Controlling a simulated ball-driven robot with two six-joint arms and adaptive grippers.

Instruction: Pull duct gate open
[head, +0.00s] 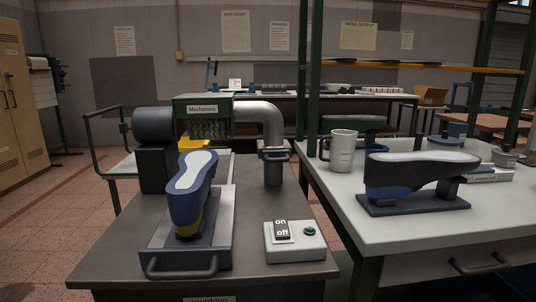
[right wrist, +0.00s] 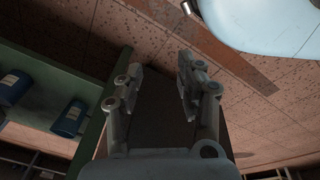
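I cannot tell the position of the gate's plate inside. My right gripper (right wrist: 160,72) shows in the right wrist view with its two fingers apart and nothing between them. The duct gate is not seen in that view. Neither gripper shows in the head view, and my left gripper is out of sight.
On the near bench (head: 110,262), a blue shoe last (head: 192,195) stands on a metal fixture, left of an on/off switch box (head: 295,242). The right table (head: 400,234) holds a grey mug (head: 342,150) and a dark shoe last (head: 415,172). Green posts rise behind it.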

